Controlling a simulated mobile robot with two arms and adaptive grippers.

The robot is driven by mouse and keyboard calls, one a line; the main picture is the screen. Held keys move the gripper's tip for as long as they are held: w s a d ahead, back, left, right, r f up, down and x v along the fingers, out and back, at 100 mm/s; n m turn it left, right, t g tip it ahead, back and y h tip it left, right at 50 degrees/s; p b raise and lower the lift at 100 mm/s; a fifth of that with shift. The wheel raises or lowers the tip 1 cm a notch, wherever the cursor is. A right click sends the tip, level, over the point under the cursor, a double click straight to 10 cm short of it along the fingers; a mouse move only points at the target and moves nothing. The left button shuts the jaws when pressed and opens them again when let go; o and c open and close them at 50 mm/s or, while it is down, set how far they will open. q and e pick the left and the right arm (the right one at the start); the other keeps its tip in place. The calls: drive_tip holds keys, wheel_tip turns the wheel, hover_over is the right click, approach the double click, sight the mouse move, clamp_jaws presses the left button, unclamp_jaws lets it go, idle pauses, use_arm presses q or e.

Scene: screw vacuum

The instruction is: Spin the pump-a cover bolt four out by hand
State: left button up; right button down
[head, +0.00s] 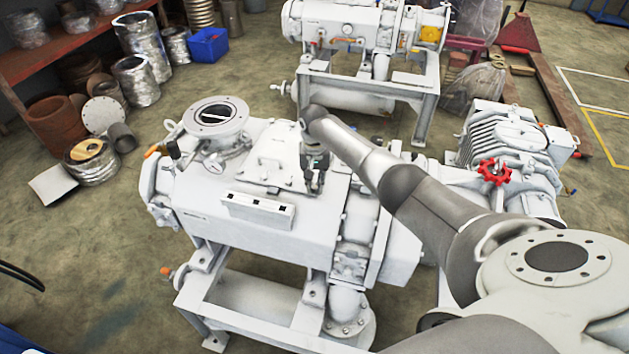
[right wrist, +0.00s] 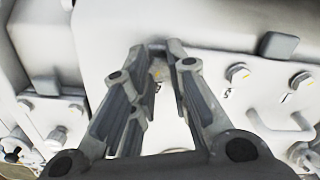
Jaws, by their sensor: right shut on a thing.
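The white vacuum pump (head: 240,195) stands on its frame in the middle of the head view. Its flat cover plate (head: 272,155) lies on top. My right gripper (head: 315,188) points down at the cover's right edge. In the right wrist view, the right gripper (right wrist: 157,60) has its fingers close together around a small bolt (right wrist: 157,75), mostly hidden between them; its number cannot be read. Two other cover bolts show to the right, one nearer (right wrist: 239,73) and one farther (right wrist: 301,81), each beside a small mark. My left gripper is not in view.
A white box with dark squares (head: 257,210) sits on the pump's front side. A handle (right wrist: 285,128) rises from the cover near the right finger. A second pump (head: 350,30) stands behind. A red handwheel (head: 494,172) is to the right.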

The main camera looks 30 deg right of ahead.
drive_tip(key=n, duration=0.4)
drive_tip(key=shift+s+f+n, duration=0.15)
drive_tip(key=shift+n, duration=0.15)
drive_tip(key=n, duration=0.3)
drive_tip(key=shift+n, duration=0.4)
drive_tip(key=n, duration=0.4)
drive_tip(key=shift+f, duration=0.1)
drive_tip(key=n, duration=0.4)
drive_tip(key=n+b, duration=0.1)
drive_tip(key=n, duration=0.2)
drive_tip(key=shift+s+n, duration=0.1)
drive_tip(key=shift+n, duration=0.2)
drive_tip(key=n, duration=0.4)
drive_tip(key=shift+n+b, duration=0.3)
drive_tip(key=shift+b, duration=0.1)
drive_tip(key=n+b, duration=0.1)
drive_tip(key=n, duration=0.3)
drive_tip(key=shift+n+b, duration=0.4)
drive_tip(key=shift+n, duration=1.4)
